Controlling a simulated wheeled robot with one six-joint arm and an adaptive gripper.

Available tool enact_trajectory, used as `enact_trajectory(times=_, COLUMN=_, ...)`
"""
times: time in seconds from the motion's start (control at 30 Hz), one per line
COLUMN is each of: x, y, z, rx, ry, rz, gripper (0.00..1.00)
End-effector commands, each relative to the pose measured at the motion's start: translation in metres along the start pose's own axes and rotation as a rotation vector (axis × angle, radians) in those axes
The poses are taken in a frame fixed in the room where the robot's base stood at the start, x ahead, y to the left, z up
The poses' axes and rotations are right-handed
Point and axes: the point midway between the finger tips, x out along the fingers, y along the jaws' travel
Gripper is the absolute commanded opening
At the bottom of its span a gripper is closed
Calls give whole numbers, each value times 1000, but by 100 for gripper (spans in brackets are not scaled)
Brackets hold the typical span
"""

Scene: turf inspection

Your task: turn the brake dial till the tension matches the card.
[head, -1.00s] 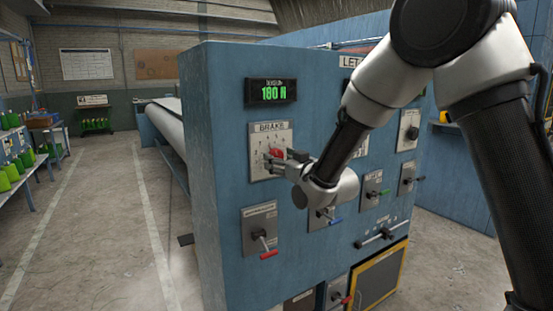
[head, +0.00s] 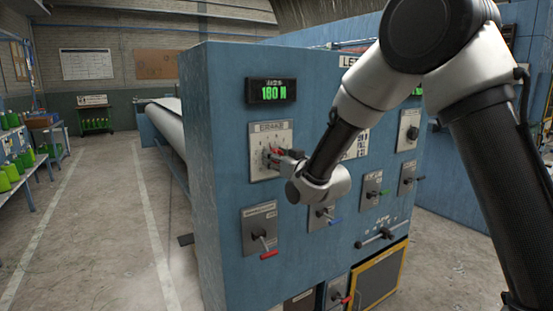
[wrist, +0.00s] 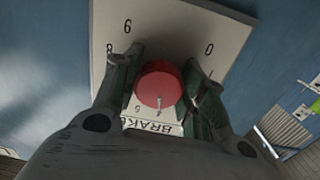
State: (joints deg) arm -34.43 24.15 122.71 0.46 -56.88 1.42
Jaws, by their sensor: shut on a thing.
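The brake plate (head: 258,168) is a pale panel with printed numbers on the blue machine's left part. Its red dial knob (wrist: 160,84) sits between my gripper's fingers in the wrist view. My gripper (head: 274,156) is shut on the knob, one finger on each side; in the head view it hides most of the dial. A small light mark shows on the knob's rim, near the 4. The green tension display (head: 271,91) above the plate seems to read 180 N; the middle digit is not sharp. A white card (head: 358,146) with printed lines is partly hidden behind my arm.
More levers and a black knob (head: 411,132) are to the right. The floor at left is clear.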

Motion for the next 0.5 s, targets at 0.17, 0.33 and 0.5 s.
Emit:
enact_trajectory(times=0.17, x=0, y=0, z=0, rx=117, ry=0, rz=0, gripper=18)
enact_trajectory(times=0.33, x=0, y=0, z=0, rx=125, ry=-1, rz=0, gripper=18)
enact_trajectory(times=0.5, x=0, y=0, z=0, rx=124, ry=-1, rz=0, gripper=54)
